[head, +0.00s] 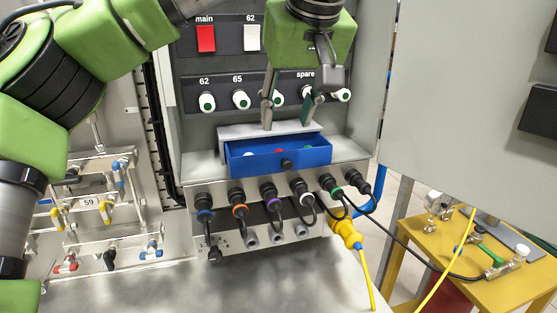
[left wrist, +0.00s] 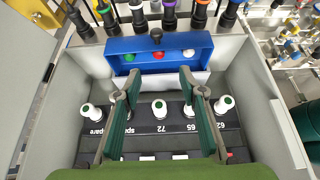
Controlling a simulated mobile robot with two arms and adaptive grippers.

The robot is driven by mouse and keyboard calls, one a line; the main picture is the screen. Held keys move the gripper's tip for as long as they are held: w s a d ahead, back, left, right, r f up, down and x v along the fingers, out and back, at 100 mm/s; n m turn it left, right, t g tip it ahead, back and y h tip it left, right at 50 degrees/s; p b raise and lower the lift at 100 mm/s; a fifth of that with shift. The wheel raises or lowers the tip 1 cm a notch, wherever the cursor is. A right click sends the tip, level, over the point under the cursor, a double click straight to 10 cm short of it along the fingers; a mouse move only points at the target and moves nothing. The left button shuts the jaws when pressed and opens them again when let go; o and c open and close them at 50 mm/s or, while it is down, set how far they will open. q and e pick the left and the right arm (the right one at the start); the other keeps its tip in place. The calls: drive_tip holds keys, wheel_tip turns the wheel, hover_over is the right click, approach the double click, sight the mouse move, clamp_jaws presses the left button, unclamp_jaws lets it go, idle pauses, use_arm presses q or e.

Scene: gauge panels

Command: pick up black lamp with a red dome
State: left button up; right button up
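The blue drawer (head: 256,164) is open in the panel and also shows in the left wrist view (left wrist: 120,46). In it lies a lamp with a red dome (left wrist: 158,55), between a green dome (left wrist: 129,57) and a white dome (left wrist: 188,53). In the head view only a sliver of the red dome (head: 279,151) shows above the drawer front; its black body is hidden or too small to tell. My left gripper (head: 287,112) points down over the drawer's back, fingers apart and empty. In the left wrist view its fingertips (left wrist: 160,76) straddle the red dome's line, short of it. My right gripper is not in view.
A metal ledge (head: 250,130) lies just behind the drawer. White knobs (head: 241,100) stick out of the panel close to the fingers. Black plugs with coloured rings (head: 270,197) and cables stand below the drawer. A yellow table (head: 450,262) stands at the right.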

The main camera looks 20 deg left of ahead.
sight(280, 151)
use_arm(q)
drive_tip(key=x, duration=0.4)
drive_tip(key=shift+w+a+f, duration=0.1)
drive_tip(key=shift+a+f, duration=0.05)
drive_tip(key=shift+f, duration=0.2)
drive_tip(key=p+x, duration=0.2)
drive_tip(key=x, duration=0.2)
drive_tip(key=shift+w+f+p, duration=0.25)
drive_tip(key=shift+f+p, duration=0.05)
drive_tip(key=shift+f, duration=0.05)
drive_tip(key=shift+w+f, duration=0.15)
drive_tip(key=shift+f, duration=0.15)
drive_tip(key=c, duration=0.9)
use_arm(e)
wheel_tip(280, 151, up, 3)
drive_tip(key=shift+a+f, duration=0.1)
